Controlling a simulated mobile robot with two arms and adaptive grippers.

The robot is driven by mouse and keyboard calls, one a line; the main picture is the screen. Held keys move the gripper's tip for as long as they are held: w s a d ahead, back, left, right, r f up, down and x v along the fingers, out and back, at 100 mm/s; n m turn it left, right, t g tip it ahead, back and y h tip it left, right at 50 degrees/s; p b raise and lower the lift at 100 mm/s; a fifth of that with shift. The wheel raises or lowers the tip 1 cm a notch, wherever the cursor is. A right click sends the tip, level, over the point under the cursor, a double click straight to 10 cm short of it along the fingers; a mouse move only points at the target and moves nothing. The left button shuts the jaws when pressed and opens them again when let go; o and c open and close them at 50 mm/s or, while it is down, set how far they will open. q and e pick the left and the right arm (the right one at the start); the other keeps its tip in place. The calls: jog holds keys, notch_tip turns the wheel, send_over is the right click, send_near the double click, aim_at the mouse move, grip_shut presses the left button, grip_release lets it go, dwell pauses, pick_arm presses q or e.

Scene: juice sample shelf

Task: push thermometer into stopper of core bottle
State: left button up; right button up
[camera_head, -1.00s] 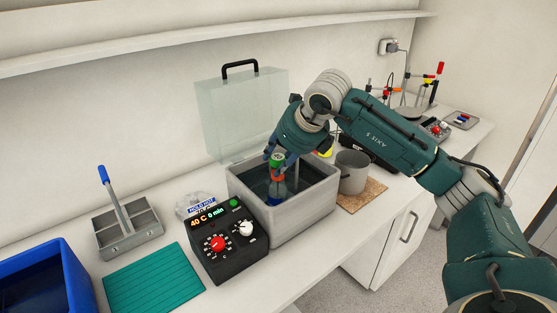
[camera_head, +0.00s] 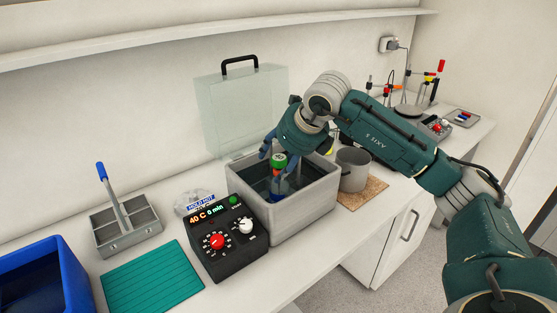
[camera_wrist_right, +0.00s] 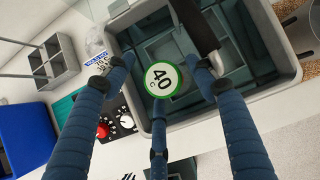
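The cap faces the right wrist camera (camera_wrist_right: 161,78). Whether the thermometer is seated in the stopper cannot be told, as fingers hide much of that part. My right gripper (camera_head: 276,166) is above the bath with its three blue fingers spread around the cap; in the wrist view (camera_wrist_right: 159,80) gaps show between the side fingers and the cap. My left gripper is out of view.
The bath's clear lid (camera_head: 235,105) stands open behind. The control box (camera_head: 228,240) reads 40 C, 0 min. A grey pot (camera_head: 352,172) on a cork mat is close to the bath's right. A green mat (camera_head: 152,282), divided grey rack (camera_head: 125,232) and blue bin (camera_head: 75,275) are left.

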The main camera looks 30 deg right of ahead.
jog(key=shift+r, duration=0.15)
jog(key=shift+s+r, duration=0.15)
jog(key=shift+r, duration=0.05)
jog(key=v, duration=1.1)
jog(key=shift+s, duration=0.15)
jog(key=shift+r, duration=0.15)
